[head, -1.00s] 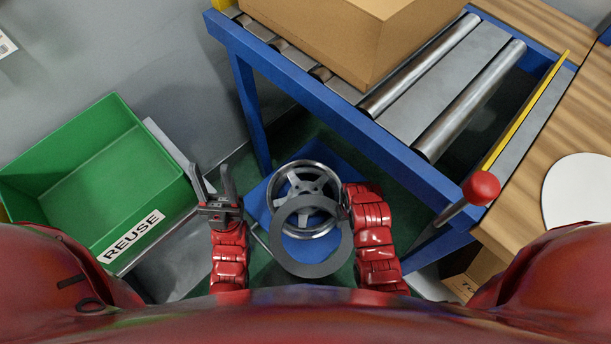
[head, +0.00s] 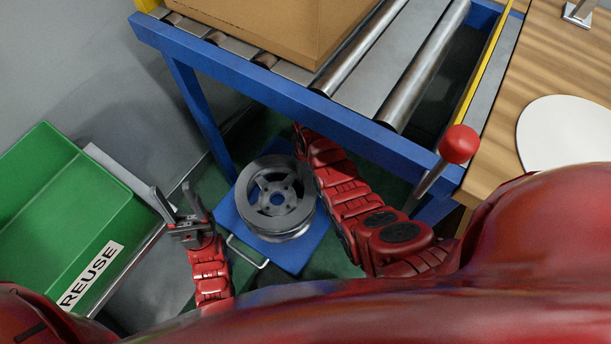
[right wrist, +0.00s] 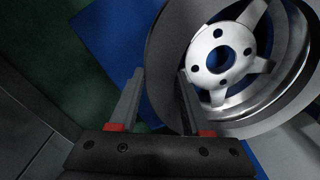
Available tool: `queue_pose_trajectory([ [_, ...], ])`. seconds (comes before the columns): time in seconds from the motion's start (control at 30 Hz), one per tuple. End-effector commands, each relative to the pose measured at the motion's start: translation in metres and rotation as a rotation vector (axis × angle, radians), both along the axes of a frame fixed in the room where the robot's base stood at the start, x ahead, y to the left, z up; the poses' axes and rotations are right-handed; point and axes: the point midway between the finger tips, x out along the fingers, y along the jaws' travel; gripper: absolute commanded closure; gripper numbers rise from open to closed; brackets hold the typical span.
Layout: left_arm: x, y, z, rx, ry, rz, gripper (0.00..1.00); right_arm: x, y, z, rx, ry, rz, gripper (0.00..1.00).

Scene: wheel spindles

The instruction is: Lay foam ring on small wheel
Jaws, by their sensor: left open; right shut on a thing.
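The dark grey foam ring (head: 247,208) is over the small metal wheel (head: 290,196), nearly centred on it in the head view. The spokes and hub show through its hole. In the right wrist view the ring (right wrist: 168,50) lies in front of the wheel's bright hub (right wrist: 221,59). I cannot tell whether ring and wheel touch. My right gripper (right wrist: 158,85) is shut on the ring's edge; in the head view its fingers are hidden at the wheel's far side. My left gripper (head: 173,190) is open and empty, left of the wheel.
The wheel sits on a blue platform (head: 312,250) with a metal handle (head: 248,252). A green REUSE bin (head: 75,215) stands left. A blue-framed roller conveyor (head: 270,95) carrying a cardboard box (head: 275,30) is behind. A red-knobbed lever (head: 459,144) and wooden table (head: 505,120) are right.

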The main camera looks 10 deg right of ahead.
Motion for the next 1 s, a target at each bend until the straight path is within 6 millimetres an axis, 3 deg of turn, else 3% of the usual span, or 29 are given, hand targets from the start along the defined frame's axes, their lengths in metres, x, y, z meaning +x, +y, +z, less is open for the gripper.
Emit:
queue_pose_trajectory([
  [0.2,0.000,0.000,-0.003,0.000,0.000,0.000,0.50,0.006,0.001,-0.002,0.000,0.004,0.000,1.00],
  [0.43,0.000,0.000,-0.020,0.000,0.000,0.000,0.50,0.006,0.001,-0.035,0.000,0.004,0.000,1.00],
  [0.67,0.000,0.000,-0.018,0.000,0.000,0.000,0.50,0.005,0.001,-0.037,0.000,0.004,0.001,1.00],
  [0.7,0.000,0.000,-0.018,0.000,0.000,0.000,0.50,0.005,0.001,-0.037,0.000,0.004,0.001,0.47],
  [0.83,0.000,0.000,-0.018,0.000,0.000,0.000,0.50,0.005,0.001,-0.037,0.000,0.004,0.001,0.24],
  [1.0,0.000,0.000,-0.018,0.000,0.000,0.000,0.50,0.005,0.001,-0.036,0.000,0.003,0.001,0.22],
])
